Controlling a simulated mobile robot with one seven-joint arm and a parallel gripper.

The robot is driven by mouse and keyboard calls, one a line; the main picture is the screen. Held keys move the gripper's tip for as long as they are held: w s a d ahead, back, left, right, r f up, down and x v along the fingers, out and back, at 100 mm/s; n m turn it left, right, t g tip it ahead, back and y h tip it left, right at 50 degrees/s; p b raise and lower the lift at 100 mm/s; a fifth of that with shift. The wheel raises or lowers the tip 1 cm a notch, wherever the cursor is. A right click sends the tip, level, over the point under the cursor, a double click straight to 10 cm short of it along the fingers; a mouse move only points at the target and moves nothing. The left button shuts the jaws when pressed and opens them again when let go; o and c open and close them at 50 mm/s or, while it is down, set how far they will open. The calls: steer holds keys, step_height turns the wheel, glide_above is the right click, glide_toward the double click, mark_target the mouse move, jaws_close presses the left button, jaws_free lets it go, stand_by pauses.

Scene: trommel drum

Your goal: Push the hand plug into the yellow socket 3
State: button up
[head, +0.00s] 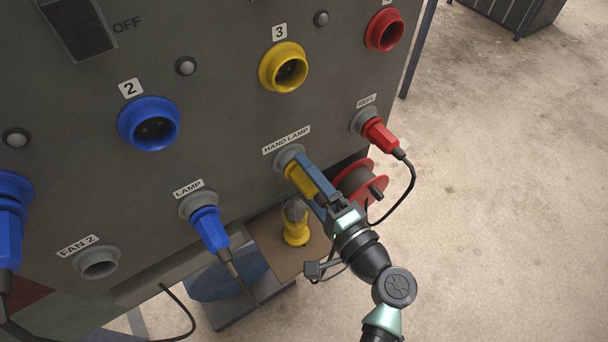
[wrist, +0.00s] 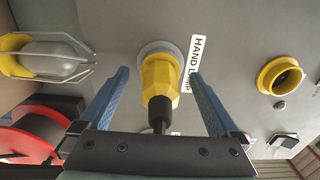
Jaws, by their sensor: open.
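The yellow hand plug (head: 299,180) sits in the grey holder (head: 289,157) labelled HAND LAMP on the dark panel. In the wrist view the plug (wrist: 160,77) points into the grey ring, its black cable end toward me. My gripper (head: 302,170) is open, with its blue fingers on either side of the plug; in the wrist view a gap shows between the plug and each finger (wrist: 159,75). The yellow socket 3 (head: 283,67) is empty, higher on the panel above the holder. It also shows at the right in the wrist view (wrist: 280,77).
A red plug (head: 380,136) sits in the REEL holder to the right, with a black cable hanging down. A red cable reel (head: 361,184) and a yellow caged hand lamp (head: 296,230) are below. Blue socket 2 (head: 149,124) and red socket (head: 384,30) flank socket 3.

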mark_target(326, 205)
jaws_close()
stand_by(0.4)
steer(key=shift+d, duration=0.1)
steer(key=shift+v, duration=2.95)
steer(key=shift+s, duration=0.1)
steer(key=shift+p+v, duration=0.35)
steer(key=shift+v, duration=2.05)
steer(key=shift+r, duration=0.1)
